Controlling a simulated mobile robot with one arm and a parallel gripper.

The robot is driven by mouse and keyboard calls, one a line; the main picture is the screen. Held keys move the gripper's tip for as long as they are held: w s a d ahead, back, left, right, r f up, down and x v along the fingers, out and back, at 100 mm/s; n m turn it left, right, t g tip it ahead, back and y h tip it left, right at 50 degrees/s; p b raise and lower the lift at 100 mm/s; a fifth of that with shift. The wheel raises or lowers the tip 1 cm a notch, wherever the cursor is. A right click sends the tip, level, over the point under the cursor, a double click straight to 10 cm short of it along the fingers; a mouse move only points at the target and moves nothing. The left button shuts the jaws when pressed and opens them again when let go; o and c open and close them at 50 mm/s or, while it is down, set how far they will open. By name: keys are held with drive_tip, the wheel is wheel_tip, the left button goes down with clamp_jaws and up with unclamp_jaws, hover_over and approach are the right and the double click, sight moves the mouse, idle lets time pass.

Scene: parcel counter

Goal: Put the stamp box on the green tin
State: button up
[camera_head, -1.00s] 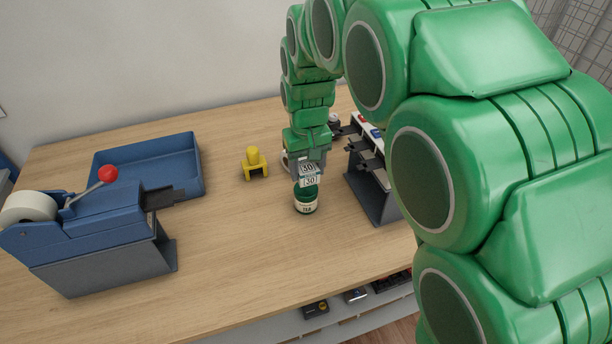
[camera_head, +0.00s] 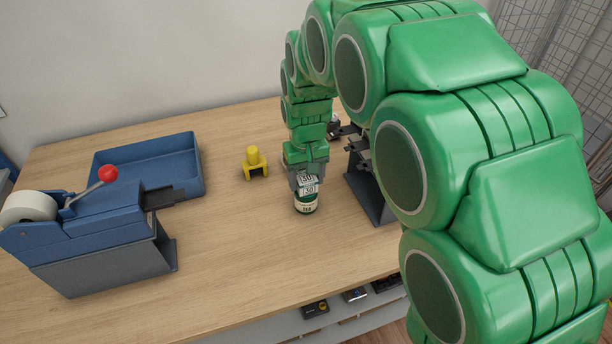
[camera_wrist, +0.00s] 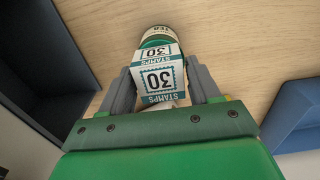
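The stamp box (camera_head: 308,187), white with a teal patterned edge and the number 30, is between the fingers of my gripper (camera_head: 306,181). The green tin (camera_head: 306,204), with a pale label, stands upright on the counter directly below it. The box appears to meet the tin's top, but I cannot tell whether its weight rests there. In the wrist view, the box (camera_wrist: 161,76) shows two printed faces between my gripper's fingers (camera_wrist: 163,84), which appear shut on its sides. The tin (camera_wrist: 156,37) shows beyond it, its top largely hidden by the box.
A yellow stand (camera_head: 254,164) is left of my gripper. A blue tray (camera_head: 150,160) and a blue tape dispenser (camera_head: 95,225) with a red-knobbed lever occupy the left. A dark grey stand (camera_head: 370,190) is close on the right. The wooden counter (camera_head: 245,245) is clear in front.

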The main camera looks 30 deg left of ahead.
sight(306, 177)
drive_tip(key=shift+o, duration=1.4)
drive_tip(key=shift+r, duration=0.1)
wheel_tip(306, 177, up, 12)
drive_tip(key=shift+d+r, duration=0.1)
